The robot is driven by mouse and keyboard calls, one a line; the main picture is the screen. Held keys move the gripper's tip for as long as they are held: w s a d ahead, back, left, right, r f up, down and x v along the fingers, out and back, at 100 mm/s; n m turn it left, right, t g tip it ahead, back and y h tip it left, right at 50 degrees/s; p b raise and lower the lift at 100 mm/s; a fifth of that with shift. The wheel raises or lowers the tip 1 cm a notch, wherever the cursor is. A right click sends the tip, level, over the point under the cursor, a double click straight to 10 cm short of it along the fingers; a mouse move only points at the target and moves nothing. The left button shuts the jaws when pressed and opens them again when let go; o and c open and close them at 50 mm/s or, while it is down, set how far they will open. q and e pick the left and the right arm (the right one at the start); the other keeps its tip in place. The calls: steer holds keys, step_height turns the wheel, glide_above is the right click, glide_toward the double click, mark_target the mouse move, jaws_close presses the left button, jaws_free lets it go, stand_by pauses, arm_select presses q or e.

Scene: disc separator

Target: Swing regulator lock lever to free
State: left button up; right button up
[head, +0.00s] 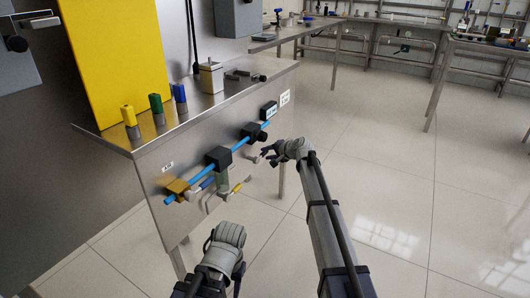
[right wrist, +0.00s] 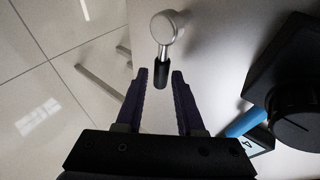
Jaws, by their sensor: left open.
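The lock lever (right wrist: 164,42) shows in the right wrist view as a silver round pivot and arm with a black grip, mounted on the grey panel. Its black grip (right wrist: 161,77) lies between the tips of my right gripper (right wrist: 160,78), which is open, with a gap visible on both sides. In the head view my right gripper (head: 267,153) is at the panel front, below the black regulator (head: 254,133) on the blue pipe. The regulator's round knob shows at right in the wrist view (right wrist: 298,115). My left gripper (head: 222,245) is open and empty, low in front of the bench.
The blue pipe (head: 240,146) carries a second black block (head: 218,158) and a brass-coloured fitting (head: 178,189). Yellow-handled valve parts (head: 238,187) hang below it. Coloured posts (head: 156,108) stand on the steel bench top. The tiled floor at right is clear.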

steer(key=p+v, duration=0.1)
steer(key=v, duration=0.3)
steer(key=shift+s+d+r+p, duration=0.15)
steer(key=shift+s+r+p, duration=0.05)
steer(key=shift+p, duration=0.2)
steer(key=s+a+f+n+g+h, duration=0.1)
steer(key=s+a+f+n+g, duration=0.15)
steer(key=s, duration=0.55)
steer(key=s+a+f+n+g, duration=0.2)
steer(key=s+a, duration=0.2)
steer(key=s, duration=0.4)
steer(key=s+a+f+n+g+h, duration=0.1)
steer(key=s+a+f+n+g, duration=0.2)
steer(key=s, duration=0.5)
steer(key=s+d+f+n+g+h, duration=0.1)
steer(key=s+d+n+h, duration=0.15)
steer(key=s, duration=0.95)
steer(key=s+d+f+n+g+h, duration=0.1)
steer(key=s+n+g+h, duration=0.15)
steer(key=s, duration=0.95)
step_height(320, 180, up, 38)
steer(key=t+p, duration=0.1)
steer(key=p, duration=3.7)
steer(key=shift+a+f+h, duration=0.2)
steer(key=shift+a+h, duration=0.05)
steer(key=shift+h, duration=0.05)
